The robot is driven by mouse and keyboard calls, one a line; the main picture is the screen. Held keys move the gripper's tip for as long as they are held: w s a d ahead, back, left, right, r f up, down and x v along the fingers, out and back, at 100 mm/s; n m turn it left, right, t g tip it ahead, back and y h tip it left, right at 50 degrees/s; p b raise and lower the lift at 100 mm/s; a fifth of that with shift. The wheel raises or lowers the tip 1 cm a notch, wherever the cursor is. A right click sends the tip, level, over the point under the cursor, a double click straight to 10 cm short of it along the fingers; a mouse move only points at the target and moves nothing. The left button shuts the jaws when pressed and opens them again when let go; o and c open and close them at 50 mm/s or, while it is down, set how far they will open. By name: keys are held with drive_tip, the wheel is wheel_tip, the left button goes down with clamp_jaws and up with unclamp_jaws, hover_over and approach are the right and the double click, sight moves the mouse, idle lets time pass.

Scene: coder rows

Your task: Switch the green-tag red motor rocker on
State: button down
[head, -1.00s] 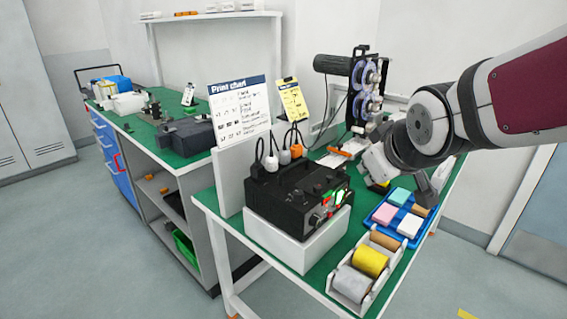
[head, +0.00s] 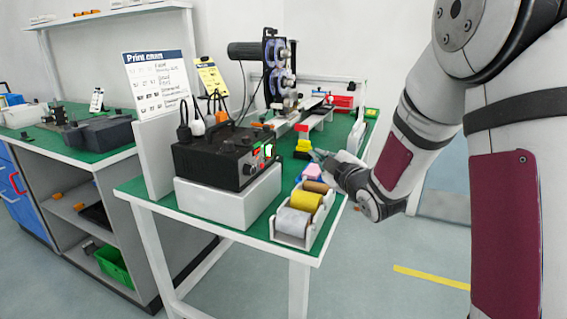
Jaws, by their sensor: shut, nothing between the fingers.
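The black control box (head: 215,155) sits on a white block (head: 232,200) on the green-topped bench. Its right-hand face carries a small group of controls (head: 262,153) with red and green patches and white labels. The red rocker with the green tag is too small to single out, and its on or off position cannot be read. My gripper (head: 318,155) is to the right of the box, pointing left toward the control face. It is shut, holds nothing, and is clearly apart from the box in the picture.
A rack of grey and yellow rolls (head: 304,212) stands at the bench front, below my gripper. Several cables rise from the box top. A reel machine (head: 280,75) and a red item (head: 342,101) are behind. A print chart (head: 157,80) stands at left.

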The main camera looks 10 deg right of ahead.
sight(273, 148)
drive_tip(key=shift+d, duration=0.15)
drive_tip(key=w+a+f+b, duration=0.1)
drive_tip(key=w+a, duration=0.4)
drive_tip(key=a, duration=0.2)
drive_tip(key=shift+f, duration=0.2)
idle(0.4)
drive_tip(key=shift+a, duration=0.2)
idle(1.2)
drive_tip(key=shift+w+a+b, duration=0.2)
drive_tip(key=shift+w+b, duration=0.05)
drive_tip(key=shift+b, duration=0.3)
drive_tip(key=shift+w+a+f+b, duration=0.1)
drive_tip(key=shift+w+a+b, duration=0.1)
drive_tip(key=shift+a+b, duration=0.1)
idle(0.4)
drive_tip(key=shift+d, duration=0.1)
drive_tip(key=shift+s+d+b, duration=0.3)
drive_tip(key=shift+s+d, duration=0.15)
drive_tip(key=shift+d, duration=0.1)
